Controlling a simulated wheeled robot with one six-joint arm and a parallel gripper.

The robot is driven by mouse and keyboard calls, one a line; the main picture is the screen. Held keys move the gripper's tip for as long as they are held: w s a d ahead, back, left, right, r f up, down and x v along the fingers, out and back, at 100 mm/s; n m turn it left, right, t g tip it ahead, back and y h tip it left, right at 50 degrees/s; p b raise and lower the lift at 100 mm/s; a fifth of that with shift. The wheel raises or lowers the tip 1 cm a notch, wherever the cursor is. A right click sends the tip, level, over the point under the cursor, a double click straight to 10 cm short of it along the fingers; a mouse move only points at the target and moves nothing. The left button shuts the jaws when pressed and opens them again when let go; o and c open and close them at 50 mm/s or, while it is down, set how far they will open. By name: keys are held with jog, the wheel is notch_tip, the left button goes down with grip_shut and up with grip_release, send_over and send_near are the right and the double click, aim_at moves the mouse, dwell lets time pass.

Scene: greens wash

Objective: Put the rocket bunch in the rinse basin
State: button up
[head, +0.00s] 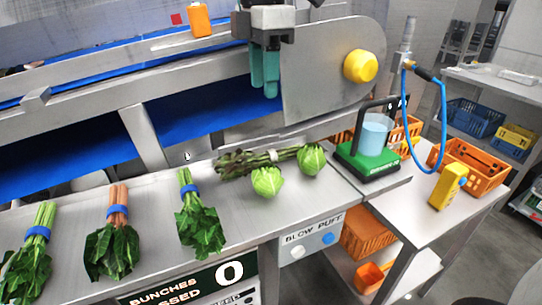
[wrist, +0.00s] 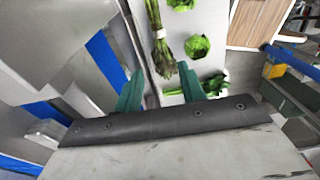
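Three leafy bunches with blue bands lie on the steel counter: one with pale green stems at the far left (head: 30,250), one with pinkish stems (head: 113,245), and one with green stems (head: 199,225). I cannot tell for sure which is the rocket bunch; the pinkish stems look like chard. My gripper (head: 265,75) hangs above the blue belt, behind the counter, apart from the bunches. In the wrist view its teal fingers (wrist: 162,95) are spread with nothing held. A leafy bunch (wrist: 210,85) shows beyond the right finger. I cannot identify a rinse basin with certainty.
A dark-tipped bundle with a pale band (head: 248,160) and two round green heads (head: 268,181) (head: 311,159) lie right of the bunches. A clear vessel of bluish water (head: 375,135) stands on a green base. An orange crate (head: 475,168) and yellow block (head: 448,187) stand farther right.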

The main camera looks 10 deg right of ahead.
aim_at(265, 152)
notch_tip(265, 152, down, 15)
jog(key=c, duration=0.9)
jog(key=shift+o, duration=0.2)
notch_tip(265, 152, up, 18)
dwell(0.6)
